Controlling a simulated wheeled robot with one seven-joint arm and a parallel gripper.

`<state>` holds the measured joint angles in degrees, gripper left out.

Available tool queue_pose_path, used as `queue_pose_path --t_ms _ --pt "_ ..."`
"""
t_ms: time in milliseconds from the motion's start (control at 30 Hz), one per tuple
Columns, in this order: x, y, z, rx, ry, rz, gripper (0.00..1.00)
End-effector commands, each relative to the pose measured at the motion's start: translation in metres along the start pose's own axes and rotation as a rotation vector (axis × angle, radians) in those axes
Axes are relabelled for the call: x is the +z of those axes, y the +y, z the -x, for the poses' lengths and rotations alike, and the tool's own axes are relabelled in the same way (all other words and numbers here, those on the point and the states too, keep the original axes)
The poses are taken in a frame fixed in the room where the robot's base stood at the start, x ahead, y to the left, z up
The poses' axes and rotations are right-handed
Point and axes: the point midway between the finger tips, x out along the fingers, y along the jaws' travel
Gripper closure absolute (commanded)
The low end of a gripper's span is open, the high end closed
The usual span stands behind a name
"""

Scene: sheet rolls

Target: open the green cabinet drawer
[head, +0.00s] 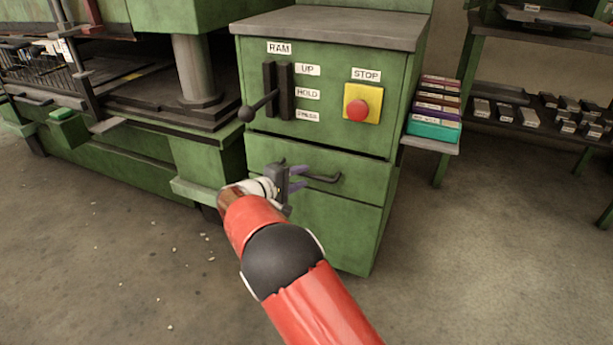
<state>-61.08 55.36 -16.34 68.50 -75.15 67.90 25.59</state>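The green cabinet (325,225) stands in the middle of the head view, with a grey top. Its drawer (362,178) is the panel below the control face, with a dark bar handle (325,179). A dark gap shows along the drawer's top edge; I cannot tell if the drawer sticks out. My gripper (299,178) is in front of the drawer at the handle's left part. Its two purple fingers are apart, one above the other, with a gap between them. I cannot tell if they touch the handle, whose left end is hidden behind the gripper.
Above the drawer are a ram lever (262,105) and a red stop button (358,110) on a yellow plate. A green press (130,150) stands at left. Stacked coloured boxes (436,110) sit on a side shelf at right. The floor (480,270) at right is clear.

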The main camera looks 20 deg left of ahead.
Motion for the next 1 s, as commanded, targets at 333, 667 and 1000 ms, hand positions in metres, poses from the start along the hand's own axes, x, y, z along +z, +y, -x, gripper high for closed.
queue_pose_path --t_ms 333,667,1000 --pt "0.0 0.0 -0.03 -0.001 0.0 0.001 0.66" --pt "0.001 0.0 -0.03 -0.001 -0.001 0.001 0.82" --pt "0.001 0.0 -0.03 -0.001 -0.001 0.001 1.0"
